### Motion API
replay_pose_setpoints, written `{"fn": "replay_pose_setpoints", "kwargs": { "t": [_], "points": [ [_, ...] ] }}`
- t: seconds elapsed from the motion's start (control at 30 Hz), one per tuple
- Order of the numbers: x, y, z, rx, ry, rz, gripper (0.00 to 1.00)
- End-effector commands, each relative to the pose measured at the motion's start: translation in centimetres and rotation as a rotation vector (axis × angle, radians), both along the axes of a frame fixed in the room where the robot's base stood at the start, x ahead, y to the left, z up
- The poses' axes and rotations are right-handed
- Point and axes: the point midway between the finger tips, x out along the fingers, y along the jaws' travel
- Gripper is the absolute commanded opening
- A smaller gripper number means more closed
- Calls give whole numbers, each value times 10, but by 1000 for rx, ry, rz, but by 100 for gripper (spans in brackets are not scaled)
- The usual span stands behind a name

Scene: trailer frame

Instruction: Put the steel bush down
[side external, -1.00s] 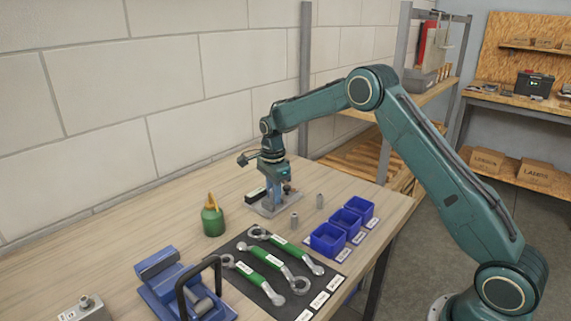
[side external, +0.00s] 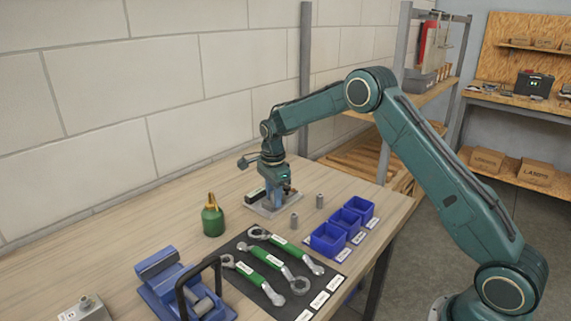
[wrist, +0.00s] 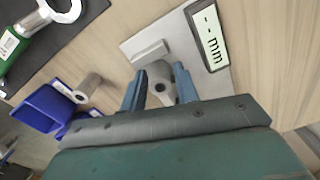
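The steel bush (wrist: 160,77) is a short grey cylinder with a bore. In the wrist view it stands between the two blue fingers of my gripper (wrist: 161,90), which is shut on it. Whether the bush touches the plate is not clear. In the side view my gripper (side external: 274,196) points down at the stand (side external: 262,210), and its fingers hide the bush.
Two more grey bushes stand on the table (side external: 294,221) (side external: 320,200). Blue bins (side external: 327,241) line the right edge. Green-handled wrenches (side external: 267,258) lie on a dark mat. A green bottle (side external: 212,220) and a blue vise (side external: 170,280) stand to the left.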

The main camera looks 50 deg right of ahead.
Motion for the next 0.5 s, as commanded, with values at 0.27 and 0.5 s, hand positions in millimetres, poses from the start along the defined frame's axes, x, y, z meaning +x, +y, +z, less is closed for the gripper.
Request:
{"fn": "replay_pose_setpoints", "kwargs": {
  "t": [0.27,0.5],
  "points": [
    [1,0,22,-1,-3,0,30],
    [1,0,59,0,-5,0,30]
  ]
}}
